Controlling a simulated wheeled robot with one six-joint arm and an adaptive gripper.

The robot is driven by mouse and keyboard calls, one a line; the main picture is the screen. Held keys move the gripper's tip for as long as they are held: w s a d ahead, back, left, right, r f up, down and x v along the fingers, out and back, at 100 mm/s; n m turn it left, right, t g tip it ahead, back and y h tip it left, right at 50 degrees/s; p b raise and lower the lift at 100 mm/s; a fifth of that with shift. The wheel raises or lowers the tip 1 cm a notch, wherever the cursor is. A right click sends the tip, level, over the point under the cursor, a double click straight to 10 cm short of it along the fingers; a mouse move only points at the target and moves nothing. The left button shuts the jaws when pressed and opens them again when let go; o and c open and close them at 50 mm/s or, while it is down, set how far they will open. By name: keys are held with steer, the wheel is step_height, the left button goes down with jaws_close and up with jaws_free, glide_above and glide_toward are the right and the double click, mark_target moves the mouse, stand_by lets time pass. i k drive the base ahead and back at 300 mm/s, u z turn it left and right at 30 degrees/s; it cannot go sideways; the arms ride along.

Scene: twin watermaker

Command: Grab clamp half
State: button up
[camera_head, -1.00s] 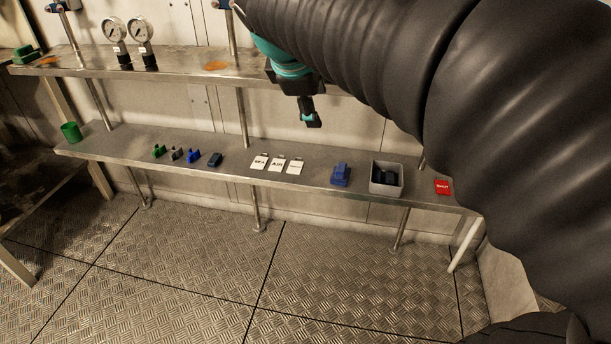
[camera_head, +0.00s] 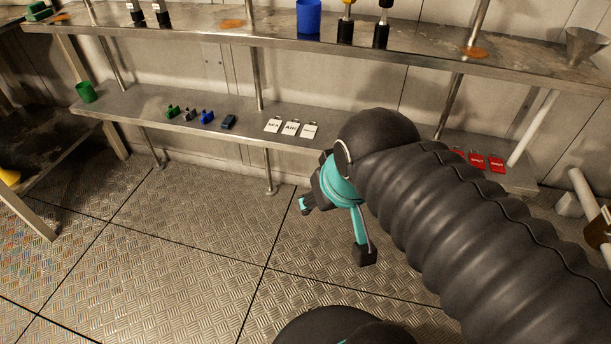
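My gripper (camera_head: 334,230) is at the middle of the picture, in front of the lower shelf and over the floor in this view. Its two dark-tipped fingers are spread wide with nothing between them. No part is clearly recognisable as a clamp half. Small parts stand in a row on the lower shelf, left of my gripper: a green one (camera_head: 172,111), a grey one (camera_head: 189,114), a blue one (camera_head: 206,117) and a flat dark blue one (camera_head: 229,122). My arm covers the shelf stretch to the right.
White tags (camera_head: 291,128) and red tags (camera_head: 477,161) lie on the lower shelf (camera_head: 148,113). A green cup (camera_head: 86,92) stands at its left end. The upper shelf (camera_head: 400,52) holds a blue cup (camera_head: 308,17) and a funnel (camera_head: 585,45). The floor (camera_head: 170,240) at left is clear.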

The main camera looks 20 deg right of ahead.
mark_target(228, 122)
steer(key=z, duration=0.4)
steer(key=k, duration=1.05)
steer(key=u, duration=0.65)
steer(key=i, duration=1.4)
steer(key=z, duration=0.9)
steer(key=i, duration=0.25)
steer(key=z, duration=0.35)
